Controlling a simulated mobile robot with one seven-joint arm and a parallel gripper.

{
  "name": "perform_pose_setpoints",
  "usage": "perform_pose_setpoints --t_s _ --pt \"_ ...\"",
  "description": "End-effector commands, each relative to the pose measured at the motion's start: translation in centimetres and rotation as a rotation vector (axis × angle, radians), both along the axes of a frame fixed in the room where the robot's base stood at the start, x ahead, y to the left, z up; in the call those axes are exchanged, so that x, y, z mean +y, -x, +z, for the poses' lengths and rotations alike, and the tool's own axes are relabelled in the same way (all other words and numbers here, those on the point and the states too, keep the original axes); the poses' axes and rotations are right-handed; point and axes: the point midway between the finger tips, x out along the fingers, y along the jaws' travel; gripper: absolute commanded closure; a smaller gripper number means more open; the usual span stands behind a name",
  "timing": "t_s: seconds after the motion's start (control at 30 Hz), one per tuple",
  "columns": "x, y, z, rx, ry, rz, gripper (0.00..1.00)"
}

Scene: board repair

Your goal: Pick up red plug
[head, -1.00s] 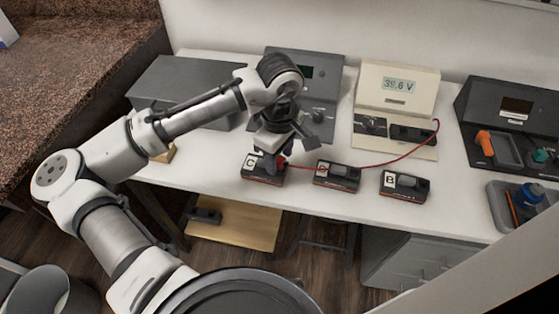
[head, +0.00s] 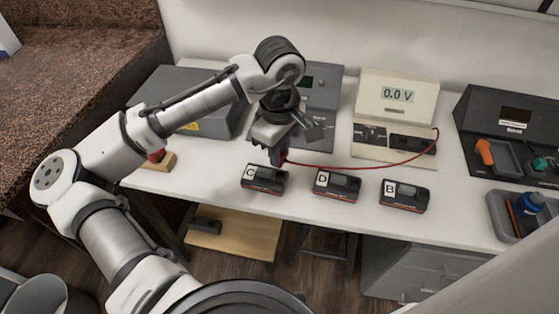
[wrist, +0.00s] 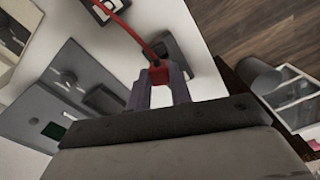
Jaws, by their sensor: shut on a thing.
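My gripper (head: 278,158) is shut on the red plug (wrist: 158,71) and holds it above the white bench, just behind the module marked C (head: 264,179). In the head view the plug is mostly hidden by my fingers. In the wrist view the red plug sits between my two fingertips, with its red cable running up from it. In the head view the cable (head: 375,167) curves right to the cream voltage meter (head: 397,97), which reads 0.0 V.
Modules marked D (head: 336,185) and B (head: 404,195) stand in a row to the right of C. A grey box (head: 189,88) and a wooden block with a red top (head: 156,160) are at the left. A dark soldering station (head: 515,122) and a grey tray (head: 521,213) are at the right.

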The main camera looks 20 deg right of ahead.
Motion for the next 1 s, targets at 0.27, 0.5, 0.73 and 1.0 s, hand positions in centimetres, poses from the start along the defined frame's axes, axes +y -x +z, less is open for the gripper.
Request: perform_pose_setpoints --t_s 0.27,0.5,0.73,1.0 --pt "-0.1 -0.1 8.6 -0.004 0.001 0.0 1.0" --pt "0.0 0.0 13.6 -0.003 -0.002 0.002 1.0" --pt "0.0 0.0 15.2 0.0 0.0 0.001 1.0" --pt "0.0 0.0 15.3 0.001 0.001 0.0 1.0"
